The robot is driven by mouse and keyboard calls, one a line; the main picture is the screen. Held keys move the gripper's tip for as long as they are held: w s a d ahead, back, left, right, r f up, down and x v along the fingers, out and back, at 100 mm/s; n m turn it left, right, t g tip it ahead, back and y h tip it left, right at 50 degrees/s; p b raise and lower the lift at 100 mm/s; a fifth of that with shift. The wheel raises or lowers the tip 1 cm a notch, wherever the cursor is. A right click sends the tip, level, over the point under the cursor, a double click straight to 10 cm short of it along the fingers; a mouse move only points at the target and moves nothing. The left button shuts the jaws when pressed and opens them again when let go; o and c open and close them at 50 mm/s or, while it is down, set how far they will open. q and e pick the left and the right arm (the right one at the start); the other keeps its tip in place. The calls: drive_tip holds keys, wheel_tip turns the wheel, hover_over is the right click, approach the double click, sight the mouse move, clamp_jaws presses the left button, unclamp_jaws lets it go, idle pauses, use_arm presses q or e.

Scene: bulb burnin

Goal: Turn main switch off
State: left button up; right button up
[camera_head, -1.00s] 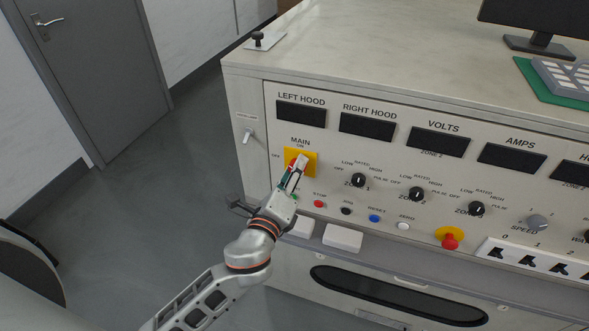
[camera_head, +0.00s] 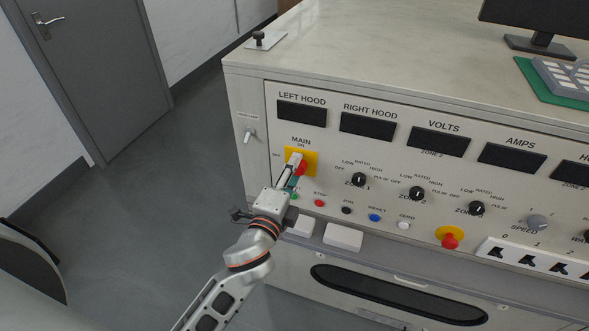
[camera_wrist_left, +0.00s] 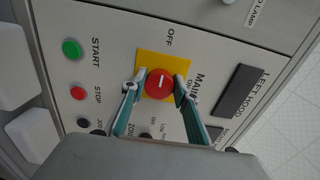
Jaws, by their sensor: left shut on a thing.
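The main switch is a red round knob with a white mark on a yellow plate, under the MAIN label at the panel's left end. In the head view the knob (camera_head: 302,170) is partly hidden by my left gripper (camera_head: 294,163). The left wrist view shows the knob (camera_wrist_left: 158,84) between the two fingertips, with the yellow plate (camera_wrist_left: 148,58) around it. My left gripper (camera_wrist_left: 159,86) is shut on the knob. The white mark lies level in the wrist view, pointing toward the ON label side; OFF is printed above the plate. My right gripper is not in view.
A green START button (camera_wrist_left: 71,48) and a red STOP button (camera_wrist_left: 78,93) are close by. Black zone knobs (camera_head: 358,180) and a red emergency button (camera_head: 449,241) lie to the right. White blocks (camera_head: 342,237) stick out below the panel.

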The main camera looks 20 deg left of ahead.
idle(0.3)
use_arm(q)
drive_tip(key=o, duration=1.1)
drive_tip(key=s, duration=1.2)
drive_tip(key=shift+a, duration=0.25)
